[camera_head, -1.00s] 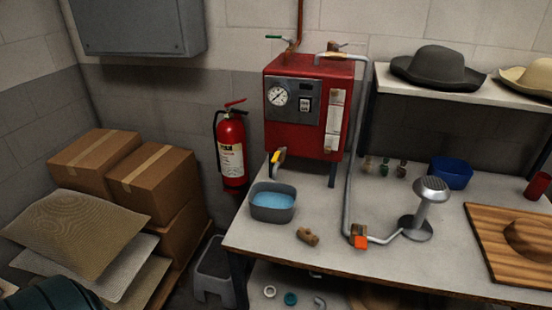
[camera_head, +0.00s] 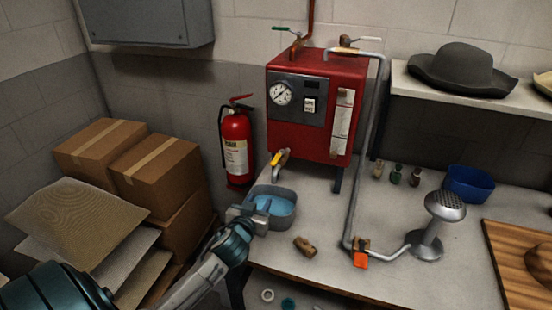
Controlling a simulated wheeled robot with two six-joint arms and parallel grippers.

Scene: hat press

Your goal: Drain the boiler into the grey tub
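The red boiler (camera_head: 316,105) stands on legs at the back of the bench, with a round gauge (camera_head: 281,94) on its front. A drain tap with a yellow handle (camera_head: 281,159) sits low at its left front corner. The grey tub (camera_head: 288,193) stands on the bench below the tap with blue liquid in it. My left gripper (camera_head: 260,211) is at the tub's near left side and hides part of its rim. I cannot tell whether they touch, or whether the fingers are open or shut. My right gripper is not in view.
A brown fitting (camera_head: 304,246) lies on the bench right of the tub. A grey pipe (camera_head: 364,150) runs down to an orange-marked valve (camera_head: 361,259) and a steam head (camera_head: 445,206). A fire extinguisher (camera_head: 236,145) hangs left of the boiler. Cardboard boxes (camera_head: 155,170) stand at left.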

